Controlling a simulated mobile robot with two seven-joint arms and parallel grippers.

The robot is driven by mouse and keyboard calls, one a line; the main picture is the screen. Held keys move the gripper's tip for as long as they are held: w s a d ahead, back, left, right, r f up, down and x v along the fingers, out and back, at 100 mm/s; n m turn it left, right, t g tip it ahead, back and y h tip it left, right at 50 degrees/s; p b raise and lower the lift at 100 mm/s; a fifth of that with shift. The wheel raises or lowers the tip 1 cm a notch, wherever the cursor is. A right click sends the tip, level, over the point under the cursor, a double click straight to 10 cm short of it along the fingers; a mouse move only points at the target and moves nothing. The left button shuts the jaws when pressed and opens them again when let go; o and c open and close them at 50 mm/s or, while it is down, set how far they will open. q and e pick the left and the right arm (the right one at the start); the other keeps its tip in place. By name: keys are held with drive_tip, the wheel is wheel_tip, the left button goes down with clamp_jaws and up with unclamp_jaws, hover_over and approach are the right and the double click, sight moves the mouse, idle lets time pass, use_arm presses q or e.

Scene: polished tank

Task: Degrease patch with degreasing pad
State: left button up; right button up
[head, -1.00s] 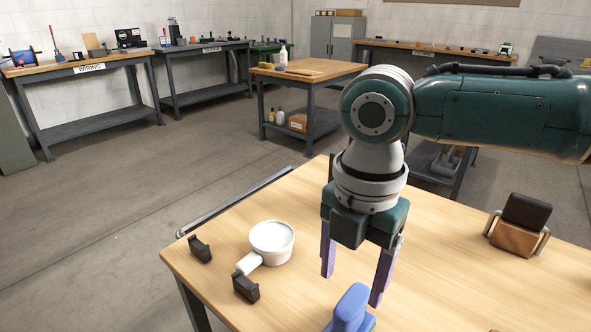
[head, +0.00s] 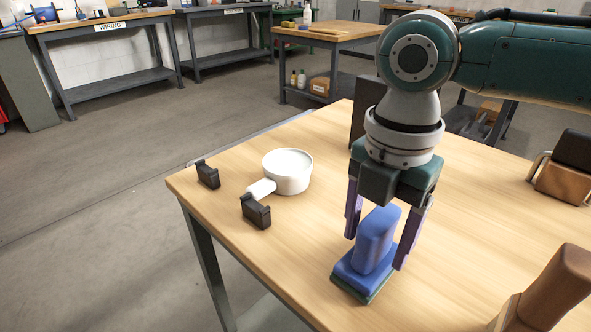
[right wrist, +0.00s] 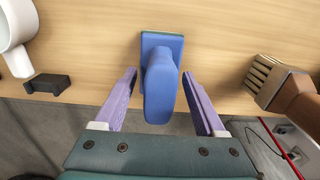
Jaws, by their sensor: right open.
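The degreasing pad appears to be a blue block (head: 375,240) with an upright grip and a dark green underside, standing on the wooden table (head: 300,238). It also shows in the right wrist view (right wrist: 160,88). My right gripper (head: 376,252) points down at it, open, with one purple finger on each side of the blue grip. In the right wrist view there are gaps between the fingers and the grip. A round white vessel with a handle (head: 290,174) sits left of the pad. I cannot make out a patch on it. My left gripper is not in view.
Two black cradle brackets (head: 257,211) (head: 207,174) stand near the table's left edge by the white handle. A brown-handled brush (right wrist: 268,82) lies right of the pad. A brown and black block with metal handles (head: 562,180) is at the far right. The front left table is clear.

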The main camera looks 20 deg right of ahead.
drive_tip(key=shift+f+b, duration=0.3)
drive_tip(key=shift+f, duration=0.25)
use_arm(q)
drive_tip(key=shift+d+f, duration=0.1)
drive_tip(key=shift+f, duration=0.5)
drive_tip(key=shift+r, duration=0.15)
use_arm(e)
drive_tip(key=shift+r, duration=0.15)
drive_tip(key=shift+r+p, duration=0.4)
drive_tip(key=shift+p, duration=0.5)
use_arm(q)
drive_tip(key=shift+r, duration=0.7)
use_arm(e)
drive_tip(key=c, duration=0.7)
clamp_jaws()
